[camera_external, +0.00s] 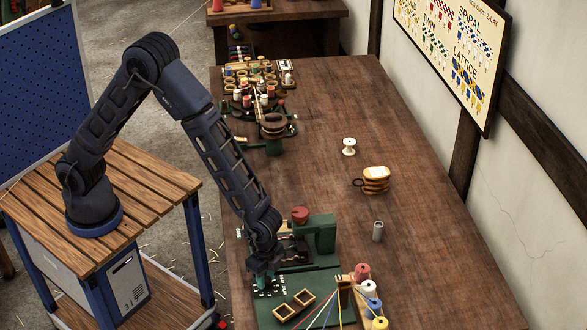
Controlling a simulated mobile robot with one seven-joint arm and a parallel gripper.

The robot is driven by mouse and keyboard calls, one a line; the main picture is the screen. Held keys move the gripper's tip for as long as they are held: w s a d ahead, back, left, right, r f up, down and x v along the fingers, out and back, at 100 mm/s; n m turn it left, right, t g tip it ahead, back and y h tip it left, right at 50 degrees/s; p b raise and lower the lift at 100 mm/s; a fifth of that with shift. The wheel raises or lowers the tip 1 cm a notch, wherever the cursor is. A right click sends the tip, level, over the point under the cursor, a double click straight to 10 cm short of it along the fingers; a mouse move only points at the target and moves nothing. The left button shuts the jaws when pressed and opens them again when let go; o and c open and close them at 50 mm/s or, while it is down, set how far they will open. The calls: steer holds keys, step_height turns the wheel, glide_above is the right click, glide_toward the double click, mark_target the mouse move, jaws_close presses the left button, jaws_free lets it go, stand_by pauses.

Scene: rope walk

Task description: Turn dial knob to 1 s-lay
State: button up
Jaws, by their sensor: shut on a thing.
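My gripper (263,281) points down over the near end of the green machine (318,238) on the long brown table. It is shut at a small labelled plate (268,293) with white markings on the green base. The dial knob sits between the fingers and is mostly hidden by them. The knob's pointer and the setting it shows cannot be made out at this size. A red round knob (300,214) stands on top of the machine, just behind my wrist.
Spools of red, white and yellow thread (370,289) stand to the right of the machine, with coloured strands running from them. The table's right side is mostly clear.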

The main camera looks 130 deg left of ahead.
mark_target(266, 279)
steer(key=shift+n, duration=0.5)
steer(key=o, duration=1)
steer(key=shift+c, duration=0.2)
steer(key=shift+r, duration=0.15)
step_height(266, 279, up, 10)
steer(key=shift+r, duration=0.25)
